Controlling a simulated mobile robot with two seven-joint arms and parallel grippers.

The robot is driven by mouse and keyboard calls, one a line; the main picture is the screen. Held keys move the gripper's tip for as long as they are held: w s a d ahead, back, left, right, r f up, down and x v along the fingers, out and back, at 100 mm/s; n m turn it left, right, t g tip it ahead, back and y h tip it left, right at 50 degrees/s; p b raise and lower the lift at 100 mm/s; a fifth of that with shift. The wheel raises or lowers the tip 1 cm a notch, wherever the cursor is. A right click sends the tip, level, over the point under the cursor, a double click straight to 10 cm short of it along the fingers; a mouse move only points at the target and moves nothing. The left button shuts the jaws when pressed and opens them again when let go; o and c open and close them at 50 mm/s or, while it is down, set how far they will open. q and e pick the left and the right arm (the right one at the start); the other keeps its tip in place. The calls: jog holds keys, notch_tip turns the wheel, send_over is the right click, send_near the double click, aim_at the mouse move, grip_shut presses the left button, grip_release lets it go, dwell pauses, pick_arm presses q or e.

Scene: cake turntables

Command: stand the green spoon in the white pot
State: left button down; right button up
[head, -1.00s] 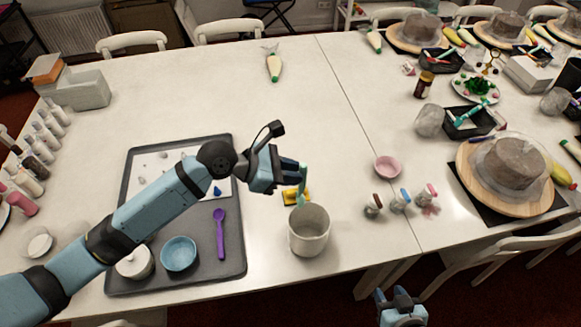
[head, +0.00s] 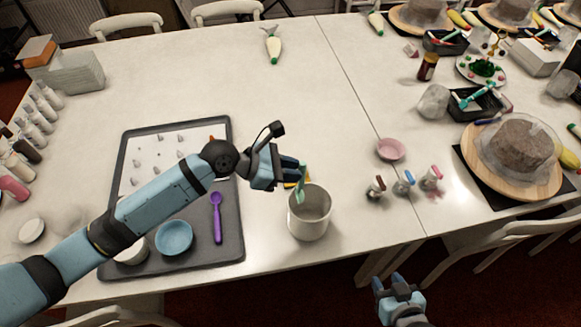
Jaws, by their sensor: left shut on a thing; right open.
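The white pot (head: 309,224) stands upright on the table near the front edge, right of the grey tray. My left gripper (head: 296,172) is shut on the green spoon (head: 300,188), just above and behind the pot's left rim. The spoon is held roughly upright, and its lower end overlaps the pot's left back rim. I cannot tell whether that end is inside the opening or behind it. The gripper hides the spoon's upper part. My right gripper (head: 388,283) is open and empty, low in front of the table.
The grey tray (head: 236,240) holds a purple spoon (head: 217,218) and a blue bowl (head: 174,238). A yellow item (head: 291,184) is partly hidden behind my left gripper. A pink bowl (head: 391,149) and several small bottles (head: 403,186) stand right of the pot. The table's back middle is mostly clear.

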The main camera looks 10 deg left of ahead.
pick_arm(q)
notch_tip(320, 180, down, 9)
jog(key=b, duration=0.1)
jog(key=shift+r+b, duration=0.2)
jog(key=shift+b, duration=0.1)
pick_arm(e)
jog(key=shift+w+a+f, duration=0.1)
jog(key=shift+a+f, duration=0.05)
jog(key=shift+f, duration=0.45)
jog(key=shift+r, duration=0.1)
pick_arm(q)
jog(key=c, duration=0.9)
grip_release()
jog(key=shift+c, duration=0.2)
jog(key=b+v, duration=0.1)
jog(key=v, duration=1.2)
jog(key=shift+a+r, duration=0.25)
jog(key=shift+a, duration=0.05)
pick_arm(e)
jog(key=shift+a+f, duration=0.15)
jog(key=shift+f, duration=0.3)
